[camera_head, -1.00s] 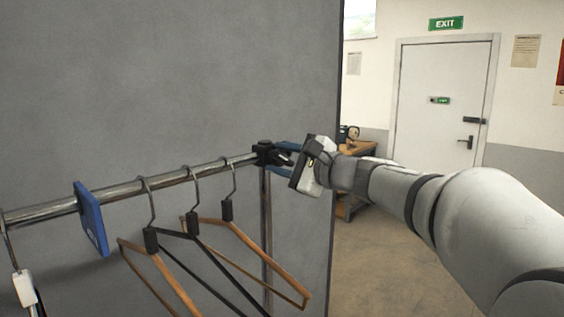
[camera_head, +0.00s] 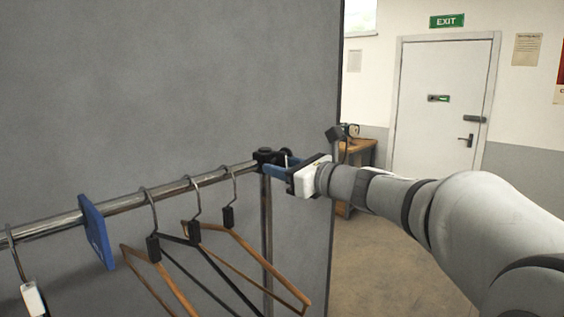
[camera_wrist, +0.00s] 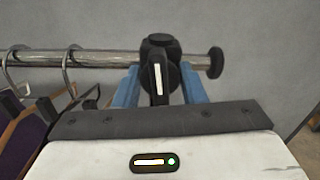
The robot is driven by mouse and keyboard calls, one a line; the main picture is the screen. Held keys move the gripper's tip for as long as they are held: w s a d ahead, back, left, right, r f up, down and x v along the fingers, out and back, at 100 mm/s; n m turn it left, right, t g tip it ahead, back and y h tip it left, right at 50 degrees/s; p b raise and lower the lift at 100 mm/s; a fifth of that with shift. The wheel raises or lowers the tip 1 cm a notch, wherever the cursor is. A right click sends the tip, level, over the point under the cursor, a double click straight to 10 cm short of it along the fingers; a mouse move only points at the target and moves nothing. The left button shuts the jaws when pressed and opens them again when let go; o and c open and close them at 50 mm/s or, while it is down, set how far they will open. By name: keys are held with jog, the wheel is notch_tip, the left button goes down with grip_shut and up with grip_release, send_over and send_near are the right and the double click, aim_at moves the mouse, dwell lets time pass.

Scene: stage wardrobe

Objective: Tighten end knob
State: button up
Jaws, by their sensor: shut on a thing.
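The end knob (camera_wrist: 157,85) is black with a white stripe and sits at the right end of the chrome clothes rail (camera_head: 130,205). In the wrist view it stands between the two blue fingers of my gripper (camera_wrist: 160,88), its stripe nearly upright. My gripper (camera_head: 277,170) is shut on it and reaches in from the right in the head view. There the fingers and white gripper body largely hide the knob. The black clamp (camera_head: 265,155) joins the rail to a metal upright, and a round black end cap (camera_wrist: 216,62) sits just beyond it.
Several hangers (camera_head: 228,215) hang on the rail left of the clamp, near a blue divider (camera_head: 96,232). A grey panel (camera_head: 170,90) stands behind the rail. A wooden bench (camera_head: 357,153) and white door (camera_head: 442,110) are farther back. Open floor lies right of the rail.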

jog(key=shift+m, duration=0.7)
jog(key=shift+f+p, duration=0.1)
jog(key=shift+p, duration=0.2)
jog(key=o, duration=1)
jog(key=shift+c, duration=0.2)
jog(key=b+v, duration=0.1)
jog(key=v, duration=0.6)
jog(key=shift+s+d+b, duration=0.3)
jog(key=shift+b, duration=0.05)
jog(key=shift+d, duration=0.1)
